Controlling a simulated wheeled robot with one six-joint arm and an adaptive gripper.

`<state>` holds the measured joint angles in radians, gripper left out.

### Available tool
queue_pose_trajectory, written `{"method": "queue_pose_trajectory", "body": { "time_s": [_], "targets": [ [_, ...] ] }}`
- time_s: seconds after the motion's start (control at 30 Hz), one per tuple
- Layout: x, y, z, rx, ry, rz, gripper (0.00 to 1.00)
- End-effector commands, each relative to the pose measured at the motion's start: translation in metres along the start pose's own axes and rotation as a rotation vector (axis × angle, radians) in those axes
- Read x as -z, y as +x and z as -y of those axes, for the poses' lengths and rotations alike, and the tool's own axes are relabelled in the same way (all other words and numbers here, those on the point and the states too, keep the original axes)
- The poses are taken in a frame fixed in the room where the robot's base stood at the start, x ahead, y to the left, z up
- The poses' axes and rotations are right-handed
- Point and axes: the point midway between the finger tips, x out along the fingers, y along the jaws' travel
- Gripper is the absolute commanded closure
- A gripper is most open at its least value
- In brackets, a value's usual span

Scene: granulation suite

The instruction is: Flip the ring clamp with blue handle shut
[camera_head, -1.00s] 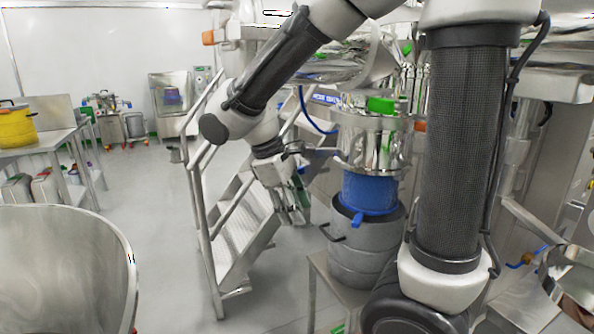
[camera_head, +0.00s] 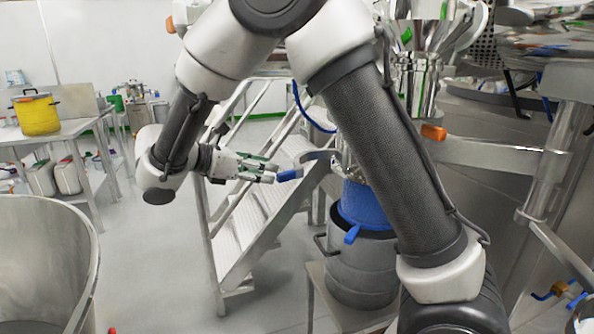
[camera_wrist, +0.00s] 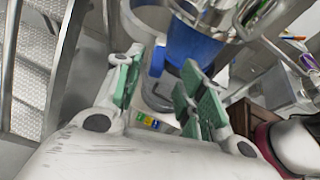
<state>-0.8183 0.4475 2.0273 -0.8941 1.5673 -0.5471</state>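A ring clamp lever with a blue handle (camera_head: 289,174) sticks out to the left from the steel vessel above a blue sleeve (camera_head: 362,205). Its band is mostly hidden behind my arm. My gripper (camera_head: 270,173) points right, its fingertips very close to the blue handle's tip; contact cannot be told. In the wrist view the green-padded fingers of my gripper (camera_wrist: 158,88) are spread apart with nothing clearly held between them. A blue tab (camera_wrist: 158,61) shows beyond them there. A second blue handle (camera_head: 352,235) hangs lower, at the sleeve's bottom rim.
A grey drum (camera_head: 360,270) stands below the sleeve on a low stand. Metal steps with a handrail (camera_head: 243,215) stand behind my gripper. A large steel bowl (camera_head: 45,260) is at the front left. A table with a yellow pot (camera_head: 37,115) stands at the far left.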

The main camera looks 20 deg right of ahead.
Motion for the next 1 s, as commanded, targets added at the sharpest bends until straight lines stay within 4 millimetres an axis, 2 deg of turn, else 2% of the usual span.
{"method": "queue_pose_trajectory", "body": {
  "time_s": [0.13, 0.3, 0.5, 0.87, 1.0],
  "targets": [
    [-0.001, 0.013, -0.002, -0.003, -0.008, 0.012, 0.61],
    [-0.001, 0.043, -0.001, -0.001, -0.007, 0.010, 0.61],
    [-0.001, 0.069, -0.002, -0.003, -0.007, 0.010, 0.61],
    [-0.001, 0.076, -0.002, -0.004, -0.006, 0.008, 0.61],
    [-0.001, 0.075, -0.002, -0.004, -0.006, 0.008, 0.86]
  ]
}}
